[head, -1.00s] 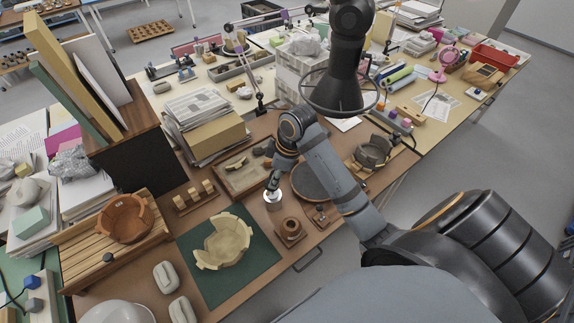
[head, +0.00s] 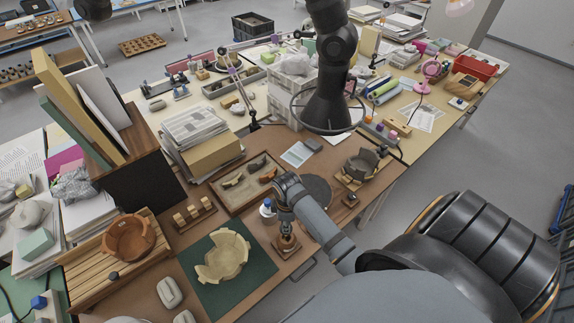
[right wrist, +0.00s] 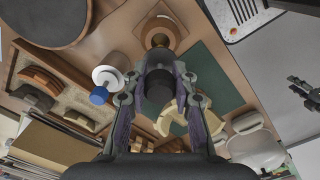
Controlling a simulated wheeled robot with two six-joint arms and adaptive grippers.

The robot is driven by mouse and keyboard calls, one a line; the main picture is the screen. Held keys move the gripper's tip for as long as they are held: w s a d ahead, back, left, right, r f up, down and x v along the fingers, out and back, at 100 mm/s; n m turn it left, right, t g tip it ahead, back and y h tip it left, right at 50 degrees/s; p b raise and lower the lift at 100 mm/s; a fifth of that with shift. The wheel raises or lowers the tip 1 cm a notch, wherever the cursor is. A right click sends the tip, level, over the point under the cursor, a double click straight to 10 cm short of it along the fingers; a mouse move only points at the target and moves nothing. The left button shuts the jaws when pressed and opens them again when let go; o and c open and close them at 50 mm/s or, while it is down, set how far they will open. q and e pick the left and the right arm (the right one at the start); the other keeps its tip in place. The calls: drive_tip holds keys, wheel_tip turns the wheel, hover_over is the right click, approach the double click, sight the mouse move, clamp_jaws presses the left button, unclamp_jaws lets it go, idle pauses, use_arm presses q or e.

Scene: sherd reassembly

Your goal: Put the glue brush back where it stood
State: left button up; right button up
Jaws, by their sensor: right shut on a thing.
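My right gripper (head: 284,216) is shut on the glue brush. In the right wrist view its fingers (right wrist: 159,82) close around the brush's dark, thick handle (right wrist: 160,92), seen nearly end-on. The brush's lower part is mostly hidden. The small brown pot on a square wooden base (head: 286,244) is just below the gripper, near the table's front edge. It also shows beyond the fingertips in the right wrist view (right wrist: 176,33). I cannot tell whether the bristles are inside the pot. My left gripper is not in view.
A white bottle with a blue cap (head: 267,210) stands close left of the gripper. A dark turntable (head: 318,190) lies behind it. A pale partial bowl (head: 224,256) sits on a green mat (head: 255,282). A sherd tray (head: 228,207) is behind.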

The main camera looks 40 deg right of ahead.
drive_tip(key=shift+w+f+b, duration=0.1)
drive_tip(key=shift+f+b, duration=1.2)
drive_tip(key=shift+f, duration=2.1)
drive_tip(key=shift+f, duration=0.25)
drive_tip(key=o, duration=1)
wheel_tip(320, 180, up, 12)
